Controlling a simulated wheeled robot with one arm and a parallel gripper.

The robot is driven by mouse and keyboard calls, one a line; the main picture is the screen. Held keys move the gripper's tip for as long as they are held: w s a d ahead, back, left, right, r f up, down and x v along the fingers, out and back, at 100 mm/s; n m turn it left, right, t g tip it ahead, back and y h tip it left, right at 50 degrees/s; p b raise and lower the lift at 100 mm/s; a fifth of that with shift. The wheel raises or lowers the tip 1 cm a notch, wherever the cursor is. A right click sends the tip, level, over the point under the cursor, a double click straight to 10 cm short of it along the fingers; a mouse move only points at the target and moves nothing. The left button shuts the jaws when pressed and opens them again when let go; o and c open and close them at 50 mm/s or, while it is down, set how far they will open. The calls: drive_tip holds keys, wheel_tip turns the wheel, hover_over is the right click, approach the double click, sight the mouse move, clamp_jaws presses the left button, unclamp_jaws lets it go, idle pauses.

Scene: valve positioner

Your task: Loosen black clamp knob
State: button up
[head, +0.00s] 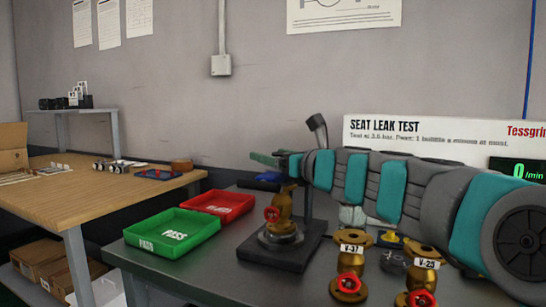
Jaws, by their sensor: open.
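A brass valve (284,205) with a red handwheel stands on the round seat of a dark test stand (276,254). The stand has a dark upright post behind the valve. A dark grey, tilted handle-like piece (317,124) rises above my arm near the post; I cannot tell whether it is the black clamp knob. No other clamp knob shows clearly, and my arm hides part of the stand. My gripper (268,158), seen from the side, is open just above the valve's top. I cannot tell whether it touches anything.
Green (172,236) and red (219,203) trays lie left of the stand. Brass valves tagged V-37 (350,266) and V-29 (424,272) stand at the front right. A sign board (440,134) stands behind my arm. A wooden table (90,190) is at left.

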clamp_jaws()
idle(0.8)
